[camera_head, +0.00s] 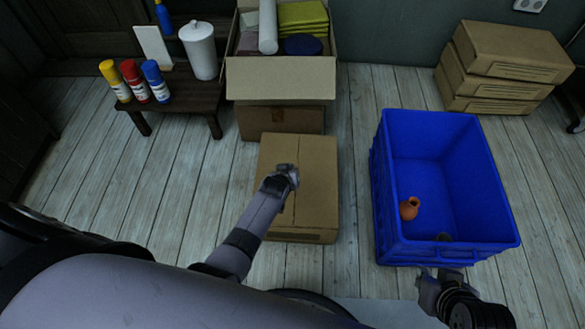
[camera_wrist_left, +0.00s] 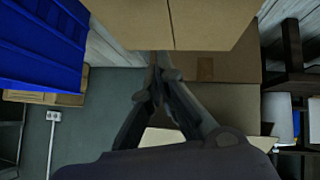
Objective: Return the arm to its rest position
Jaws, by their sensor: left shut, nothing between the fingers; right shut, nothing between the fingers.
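My left gripper (camera_head: 286,174) is over the closed cardboard box (camera_head: 312,205) in the middle of the floor. It is shut and empty; its fingers (camera_wrist_left: 158,72) meet in the left wrist view, with the box (camera_wrist_left: 215,22) beyond at the top. Whether it touches the box I cannot tell. My right gripper (camera_head: 438,282) is at the near edge of the blue crate (camera_head: 377,200), shut and empty. An orange clay vase (camera_head: 409,208) is inside the crate, near its left wall.
An open box (camera_head: 281,78) with cloths and a white roll stands behind the closed box. A dark low table (camera_head: 190,103) at the back left holds spray cans and a white canister (camera_head: 199,50). Stacked boxes (camera_head: 509,51) stand back right. Floor at left is clear.

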